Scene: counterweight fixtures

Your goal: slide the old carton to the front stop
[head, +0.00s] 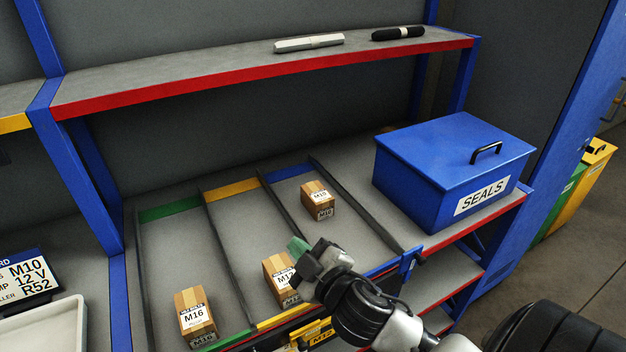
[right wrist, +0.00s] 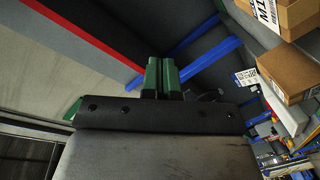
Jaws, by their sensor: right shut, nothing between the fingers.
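Three cardboard cartons sit in lanes on the shelf in the head view. The M10 carton (head: 318,203) is in the blue-marked lane, well back from its front edge. A carton whose label reads about M12 (head: 272,268) is at the front of the yellow-marked lane, partly hidden by my right gripper. The M16 carton (head: 196,318) is at the front of the green-marked lane. My right gripper (head: 299,245) is shut and empty, in front of the M10 carton and apart from it. Its green fingers (right wrist: 162,76) are together in the right wrist view. My left gripper is not in view.
Dark dividers (head: 283,222) separate the lanes. A blue SEALS box (head: 420,190) stands to the right. A red-edged upper shelf (head: 200,85) hangs above the lanes, with two marker-like objects on it. A white tray (head: 40,325) is at lower left.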

